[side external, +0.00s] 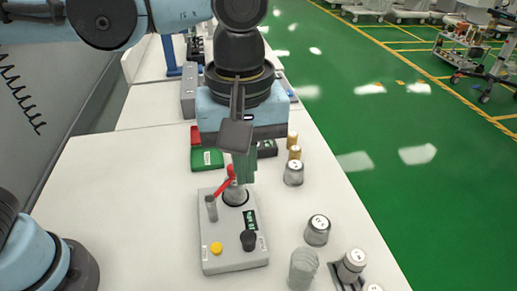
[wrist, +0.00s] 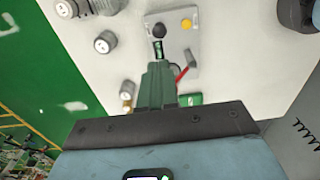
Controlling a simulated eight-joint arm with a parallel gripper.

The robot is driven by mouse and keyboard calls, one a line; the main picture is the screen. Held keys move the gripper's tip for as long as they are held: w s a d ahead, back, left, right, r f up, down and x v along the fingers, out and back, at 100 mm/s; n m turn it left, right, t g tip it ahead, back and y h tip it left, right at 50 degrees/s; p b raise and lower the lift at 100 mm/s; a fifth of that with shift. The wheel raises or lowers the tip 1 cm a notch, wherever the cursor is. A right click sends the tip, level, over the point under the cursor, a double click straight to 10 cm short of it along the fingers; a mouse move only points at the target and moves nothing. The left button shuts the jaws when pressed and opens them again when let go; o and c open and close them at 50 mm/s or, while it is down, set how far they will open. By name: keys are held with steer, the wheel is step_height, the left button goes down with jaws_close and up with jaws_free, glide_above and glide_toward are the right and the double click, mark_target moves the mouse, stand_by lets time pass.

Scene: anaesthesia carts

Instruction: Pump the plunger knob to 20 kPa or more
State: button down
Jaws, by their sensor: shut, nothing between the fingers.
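A light grey pump box (side external: 225,262) stands on the white table. A black knob (side external: 248,240), probably the plunger knob, sits upright at its near right corner, and it also shows in the wrist view (wrist: 159,31). A yellow button (side external: 216,248) is left of the black knob. A small display (side external: 250,220) lies behind the knob, its reading too small to tell. A red lever (side external: 224,180) tilts up at the far end. My gripper (side external: 245,178) has green fingers, shut and empty, above the box's far end, apart from the black knob. The fingers hide part of that end.
Several capped jars (side external: 317,231) stand along the table's right side, with a clear cup (side external: 303,268) near the front. The table (side external: 110,210) is clear to the left.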

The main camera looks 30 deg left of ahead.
mark_target(248, 235)
step_height(248, 235, down, 14)
stand_by(0.9)
steer(key=shift+f, duration=0.1)
steer(key=shift+f, duration=1.05)
steer(key=shift+r, duration=0.1)
step_height(248, 235, up, 14)
stand_by(0.4)
stand_by(0.9)
